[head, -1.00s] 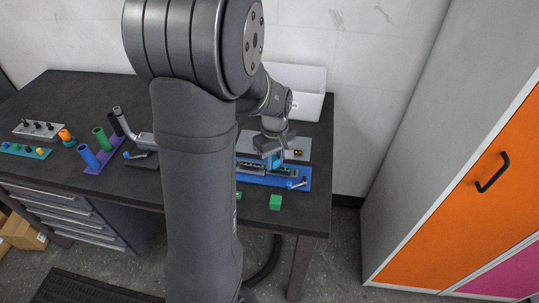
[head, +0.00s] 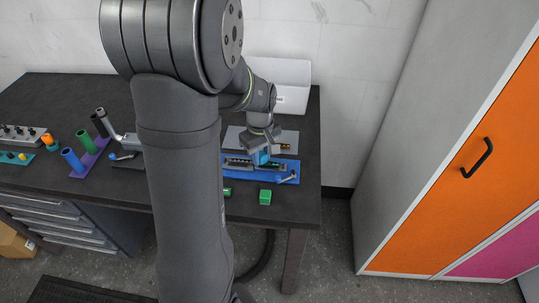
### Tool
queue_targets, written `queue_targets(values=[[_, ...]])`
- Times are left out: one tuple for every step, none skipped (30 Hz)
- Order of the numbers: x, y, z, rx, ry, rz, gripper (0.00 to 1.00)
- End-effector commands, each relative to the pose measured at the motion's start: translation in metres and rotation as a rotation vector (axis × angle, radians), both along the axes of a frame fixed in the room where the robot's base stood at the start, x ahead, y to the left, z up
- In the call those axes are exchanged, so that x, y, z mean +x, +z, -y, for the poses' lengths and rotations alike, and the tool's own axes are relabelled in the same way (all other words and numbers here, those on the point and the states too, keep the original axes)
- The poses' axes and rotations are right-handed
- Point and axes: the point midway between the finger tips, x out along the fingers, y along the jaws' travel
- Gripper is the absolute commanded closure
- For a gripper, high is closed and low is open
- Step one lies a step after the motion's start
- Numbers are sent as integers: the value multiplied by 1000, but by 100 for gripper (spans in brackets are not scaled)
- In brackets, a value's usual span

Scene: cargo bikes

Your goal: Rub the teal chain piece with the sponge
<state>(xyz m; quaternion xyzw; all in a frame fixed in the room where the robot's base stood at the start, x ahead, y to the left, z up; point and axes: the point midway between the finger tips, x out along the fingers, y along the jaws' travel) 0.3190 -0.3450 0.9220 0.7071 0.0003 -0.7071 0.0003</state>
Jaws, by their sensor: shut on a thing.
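My gripper (head: 261,151) points down over the blue tray (head: 232,174) on the right part of the bench. It is shut on a light blue block that looks like the sponge (head: 262,158). The sponge is low over the dark chain holder (head: 238,162) on the tray. A small teal-green bit, perhaps the teal chain piece (head: 277,164), shows just right of the sponge. The rest of it is hidden by the sponge and gripper. I cannot tell whether the sponge touches it.
A blue-tipped tool (head: 288,178) lies at the tray's right end. A green block (head: 265,197) sits in front. A grey plate (head: 289,140) and white bin (head: 293,97) are behind. Colored tubes on a purple base (head: 86,162) stand left. My arm hides the bench's middle.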

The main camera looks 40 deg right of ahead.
Motion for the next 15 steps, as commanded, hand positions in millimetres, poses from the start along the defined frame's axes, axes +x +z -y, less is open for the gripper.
queue_targets(values=[[3, -1, -4, 1, 2, 0, 99], [5, -2, -6, 1, 2, -1, 99], [8, 1, -9, 0, 2, 0, 99], [10, 0, -11, 1, 3, 0, 99], [9, 2, -10, 0, 0, 1, 99], [9, 4, -9, 0, 0, 0, 99], [9, 14, -9, -3, 0, 3, 99], [9, 22, -8, -5, 0, 4, 99], [9, 23, -9, -2, 0, 2, 99], [9, 25, -9, -2, 0, 2, 99], [9, 28, -9, -2, 0, 2, 99], [9, 32, -9, -2, 0, 2, 99], [9, 34, -9, -2, -1, 2, 99], [9, 37, -9, -2, 0, 2, 99], [9, 41, -9, -2, 0, 2, 99]])
